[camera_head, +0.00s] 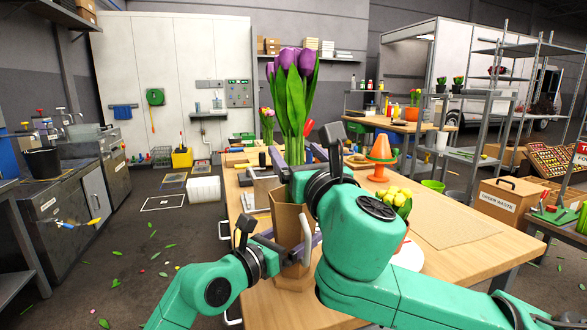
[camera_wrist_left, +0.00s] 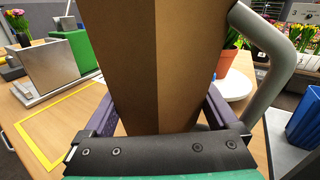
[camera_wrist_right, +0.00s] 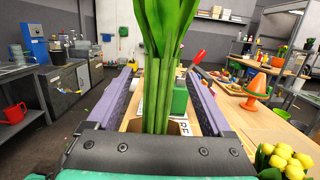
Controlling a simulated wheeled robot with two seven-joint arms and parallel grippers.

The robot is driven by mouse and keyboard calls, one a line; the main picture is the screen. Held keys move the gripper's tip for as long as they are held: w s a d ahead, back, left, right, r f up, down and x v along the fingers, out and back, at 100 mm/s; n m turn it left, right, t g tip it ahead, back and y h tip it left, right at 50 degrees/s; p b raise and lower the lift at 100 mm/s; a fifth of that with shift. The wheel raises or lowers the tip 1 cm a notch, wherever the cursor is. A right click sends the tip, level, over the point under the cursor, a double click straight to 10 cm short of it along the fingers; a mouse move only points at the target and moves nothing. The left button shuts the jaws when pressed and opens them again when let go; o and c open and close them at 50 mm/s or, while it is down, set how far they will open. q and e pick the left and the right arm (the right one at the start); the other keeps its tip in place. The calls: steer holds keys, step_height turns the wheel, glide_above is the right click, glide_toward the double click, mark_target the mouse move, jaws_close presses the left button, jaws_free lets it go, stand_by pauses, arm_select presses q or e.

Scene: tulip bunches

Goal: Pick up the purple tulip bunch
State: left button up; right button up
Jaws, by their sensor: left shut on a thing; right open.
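The purple tulip bunch (camera_head: 292,90) stands upright with its green stems going down toward a brown box-like container (camera_head: 287,222). In the right wrist view the stems (camera_wrist_right: 158,85) pass between the fingers of my right gripper (camera_wrist_right: 160,90), which is open around them. The blooms are out of that view. The container's rim (camera_wrist_right: 183,127) shows behind and around the lower stems; their bottom ends are hidden. My left gripper (camera_wrist_left: 160,110) is shut on the container, one finger on each side. In the head view my right arm hides part of the container and lower stems.
Yellow flowers (camera_head: 396,196) stand on the wooden table (camera_head: 455,250) right of my right arm. An orange cone (camera_head: 380,155) stands farther back. A green box (camera_wrist_left: 88,45) is near the container. A kraft sheet (camera_head: 465,226) covers part of the table's right side.

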steer(key=x, duration=0.5)
steer(key=shift+s, duration=0.1)
jaws_close()
steer(key=shift+r, duration=0.1)
step_height(320, 180, up, 10)
steer(key=shift+f, duration=0.1)
